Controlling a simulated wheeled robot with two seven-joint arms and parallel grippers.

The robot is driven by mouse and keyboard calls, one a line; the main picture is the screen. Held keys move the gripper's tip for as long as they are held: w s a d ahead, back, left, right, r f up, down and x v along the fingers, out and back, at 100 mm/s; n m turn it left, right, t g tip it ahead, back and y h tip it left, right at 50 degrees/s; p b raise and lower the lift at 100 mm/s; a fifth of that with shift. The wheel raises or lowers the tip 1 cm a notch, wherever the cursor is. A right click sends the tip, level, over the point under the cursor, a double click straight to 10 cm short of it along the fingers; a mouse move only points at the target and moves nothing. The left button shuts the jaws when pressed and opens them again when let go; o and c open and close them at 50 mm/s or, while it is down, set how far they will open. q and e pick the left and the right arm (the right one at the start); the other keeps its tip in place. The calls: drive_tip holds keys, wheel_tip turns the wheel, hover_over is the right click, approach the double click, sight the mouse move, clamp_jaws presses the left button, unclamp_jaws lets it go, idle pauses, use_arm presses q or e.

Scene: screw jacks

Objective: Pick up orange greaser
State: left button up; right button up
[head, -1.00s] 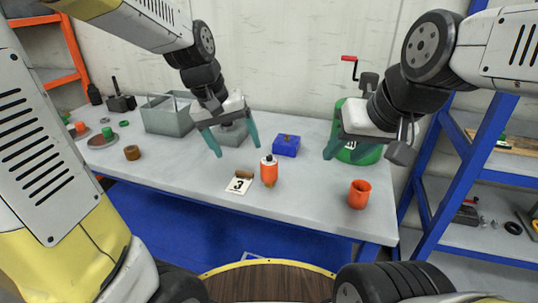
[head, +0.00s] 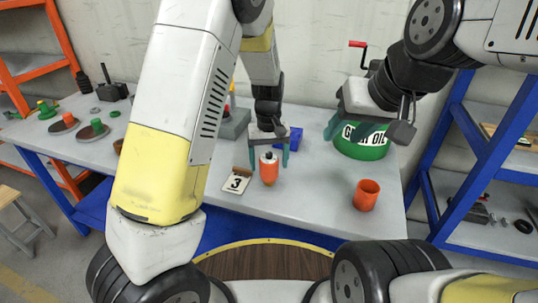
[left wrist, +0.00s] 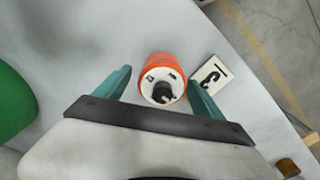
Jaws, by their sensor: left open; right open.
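The orange greaser (head: 268,172) stands upright on the grey table, an orange body with a white top and a black nozzle. In the left wrist view the greaser (left wrist: 163,84) sits between the teal fingers, seen from above. My left gripper (head: 268,158) is open, its fingers on either side of the greaser's upper part, with a visible gap on the right side in the wrist view (left wrist: 160,92). My right gripper (head: 350,133) is open and empty, in front of the green oil can.
A card marked 3 (head: 236,184) with a small brown piece lies left of the greaser. A blue box (head: 295,138) is behind it. An orange cup (head: 366,195) stands to the right, and the green can (head: 362,152) is behind the right gripper.

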sight(269, 171)
use_arm(q)
drive_tip(key=shift+s+f, duration=0.15)
drive_tip(key=shift+f, duration=0.85)
drive_tip(key=shift+s+f, duration=0.1)
drive_tip(key=shift+f, duration=0.85)
clamp_jaws()
